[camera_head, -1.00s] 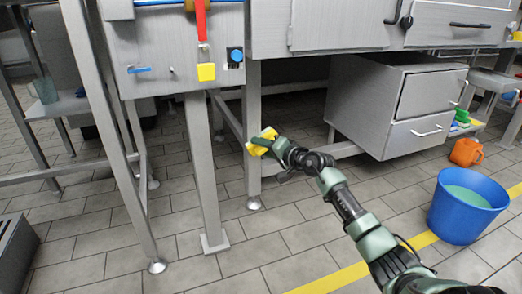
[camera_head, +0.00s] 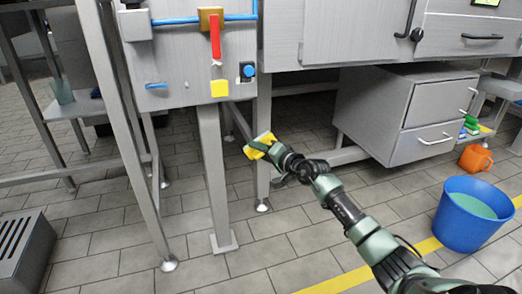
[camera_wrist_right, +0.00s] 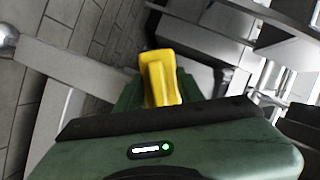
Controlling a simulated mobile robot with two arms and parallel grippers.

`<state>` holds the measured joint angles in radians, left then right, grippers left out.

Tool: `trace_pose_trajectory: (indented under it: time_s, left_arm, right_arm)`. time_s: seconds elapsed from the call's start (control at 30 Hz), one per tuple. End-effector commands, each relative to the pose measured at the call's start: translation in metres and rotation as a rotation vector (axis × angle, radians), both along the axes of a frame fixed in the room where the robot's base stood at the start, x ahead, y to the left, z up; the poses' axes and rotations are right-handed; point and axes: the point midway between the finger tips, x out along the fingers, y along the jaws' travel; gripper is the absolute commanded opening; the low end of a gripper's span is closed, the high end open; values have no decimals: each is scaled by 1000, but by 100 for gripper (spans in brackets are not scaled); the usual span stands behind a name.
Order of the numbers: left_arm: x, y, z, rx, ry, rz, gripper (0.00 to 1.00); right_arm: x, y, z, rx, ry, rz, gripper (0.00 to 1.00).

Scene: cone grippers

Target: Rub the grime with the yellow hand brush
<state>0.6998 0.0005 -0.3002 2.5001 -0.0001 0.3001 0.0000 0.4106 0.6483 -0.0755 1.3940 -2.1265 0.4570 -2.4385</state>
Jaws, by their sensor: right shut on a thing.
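The yellow hand brush (camera_head: 257,148) is in my right gripper (camera_head: 264,146), in front of a grey table leg in the head view. In the right wrist view the yellow brush (camera_wrist_right: 160,78) stands out beyond my right gripper (camera_wrist_right: 155,98), which is shut on it. The brush is in the air below the metal machine's edge, apart from the machine's front panel as far as I can see. I cannot make out any grime in either view. My left gripper is not in view.
The grey machine panel (camera_head: 180,60) carries a red lever (camera_head: 215,35), a yellow block (camera_head: 219,88) and a blue button (camera_head: 249,70). Grey drawers (camera_head: 390,120) are at right. A blue bucket (camera_head: 465,225) and an orange jug (camera_head: 475,158) stand on the tiled floor.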

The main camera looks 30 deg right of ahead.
Motion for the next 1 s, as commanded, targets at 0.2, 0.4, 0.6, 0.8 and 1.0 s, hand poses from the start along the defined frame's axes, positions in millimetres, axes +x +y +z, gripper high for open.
trace_pose_trajectory:
  time_s: [0.2,0.4,0.6,0.8,1.0]
  left_arm:
    - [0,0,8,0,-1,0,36]
    - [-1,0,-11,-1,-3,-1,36]
    - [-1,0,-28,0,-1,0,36]
    - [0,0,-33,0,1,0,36]
    - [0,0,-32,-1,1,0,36]
  right_arm:
    - [2,-3,15,-3,-7,-3,0]
    - [-2,-19,12,-6,-10,-5,0]
    - [-7,-35,12,-5,-10,-5,0]
    - [-9,-42,15,-3,-8,-5,0]
    - [-9,-41,16,-2,-7,-4,0]
